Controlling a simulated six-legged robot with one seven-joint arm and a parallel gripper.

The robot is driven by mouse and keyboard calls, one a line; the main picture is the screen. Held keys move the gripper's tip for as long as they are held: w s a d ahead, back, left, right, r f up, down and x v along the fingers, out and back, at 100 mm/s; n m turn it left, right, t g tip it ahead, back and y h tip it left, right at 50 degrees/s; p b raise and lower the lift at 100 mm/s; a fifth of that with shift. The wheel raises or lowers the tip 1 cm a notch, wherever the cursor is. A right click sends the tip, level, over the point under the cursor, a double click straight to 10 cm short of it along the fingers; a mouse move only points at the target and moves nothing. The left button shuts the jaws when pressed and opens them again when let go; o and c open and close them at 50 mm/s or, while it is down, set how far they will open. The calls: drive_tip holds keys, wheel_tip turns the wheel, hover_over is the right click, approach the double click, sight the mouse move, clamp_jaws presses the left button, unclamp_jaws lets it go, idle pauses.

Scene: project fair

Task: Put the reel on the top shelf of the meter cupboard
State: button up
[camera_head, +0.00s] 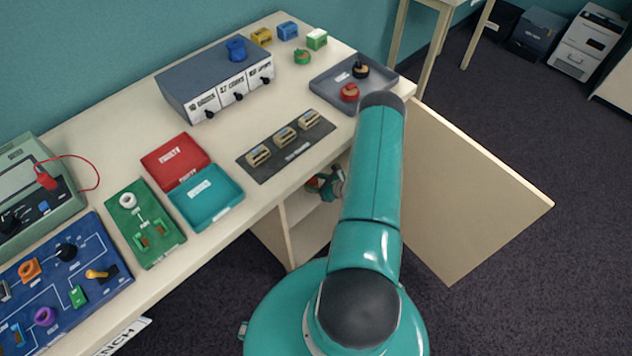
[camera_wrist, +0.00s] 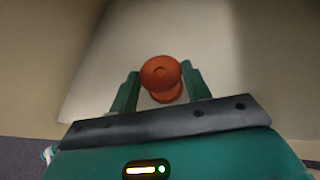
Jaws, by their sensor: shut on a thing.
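The reel (camera_wrist: 162,74) is orange-red with a round flange, and it sits between the two teal fingers of my gripper (camera_wrist: 160,70) in the wrist view. My gripper is shut on it. In the head view my gripper (camera_head: 326,184) reaches into the open meter cupboard (camera_head: 298,236) under the bench, near a pale shelf board (camera_head: 306,206). My arm hides much of the cupboard's inside. A pale surface lies behind the reel in the wrist view; I cannot tell whether the reel touches it.
The cupboard door (camera_head: 478,190) stands open to the right of my arm. The bench top (camera_head: 225,135) above carries a grey tray (camera_head: 325,92), a dark strip with several clips (camera_head: 285,147), a red and teal box (camera_head: 207,198) and a meter box (camera_head: 210,80).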

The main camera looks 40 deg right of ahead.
drive_tip(key=o, duration=1)
drive_tip(key=shift+o, duration=0.2)
drive_tip(key=shift+r, duration=0.15)
drive_tip(key=v, duration=1.2)
